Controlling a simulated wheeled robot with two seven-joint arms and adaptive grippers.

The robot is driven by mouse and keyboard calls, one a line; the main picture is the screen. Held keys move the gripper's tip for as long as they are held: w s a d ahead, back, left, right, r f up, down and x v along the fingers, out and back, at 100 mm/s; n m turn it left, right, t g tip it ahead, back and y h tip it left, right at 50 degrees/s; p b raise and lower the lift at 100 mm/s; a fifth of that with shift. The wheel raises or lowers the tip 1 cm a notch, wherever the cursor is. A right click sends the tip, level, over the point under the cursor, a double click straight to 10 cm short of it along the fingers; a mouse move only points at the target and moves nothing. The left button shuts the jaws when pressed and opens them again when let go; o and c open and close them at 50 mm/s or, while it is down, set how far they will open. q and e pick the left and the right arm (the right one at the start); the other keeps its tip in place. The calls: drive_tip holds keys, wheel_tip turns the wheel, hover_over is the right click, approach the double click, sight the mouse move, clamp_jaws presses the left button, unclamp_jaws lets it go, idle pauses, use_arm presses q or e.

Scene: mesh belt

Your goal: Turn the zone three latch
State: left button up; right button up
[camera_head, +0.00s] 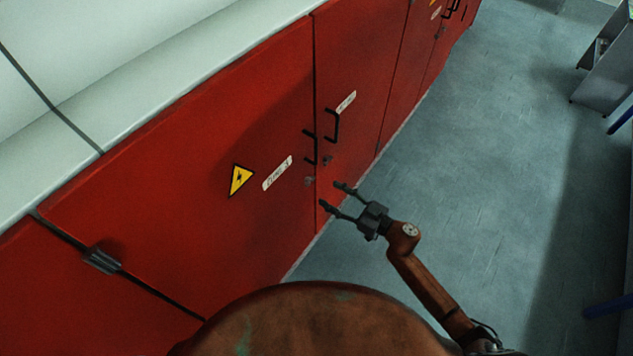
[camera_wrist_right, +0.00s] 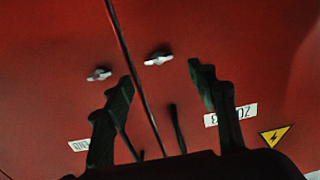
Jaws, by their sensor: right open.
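The zone three door (camera_head: 215,235) is red, with a white label reading ZONE 3 (camera_head: 277,173). Its latch (camera_head: 309,182) is a small grey knob beside the door seam, below the black handle (camera_head: 309,148). In the right wrist view the latch (camera_wrist_right: 158,58) is a silver wing knob lying roughly crosswise to the seam. My right gripper (camera_head: 331,195) is open and empty in front of the doors, its fingers pointing at the latch area. In the wrist view the latch shows between and beyond the fingertips (camera_wrist_right: 160,76), apparently apart from them. My left gripper is out of view.
The neighbouring red door has a similar latch (camera_head: 327,160), a black handle (camera_head: 334,125) and a label (camera_head: 346,102). A yellow warning sign (camera_head: 240,179) is on the zone three door. Grey floor (camera_head: 480,160) lies clear to the right, with a grey unit (camera_head: 603,75) farther off.

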sight(309, 181)
drive_tip(key=x, duration=0.7)
drive_tip(key=shift+c, duration=0.2)
drive_tip(key=c, duration=1.1)
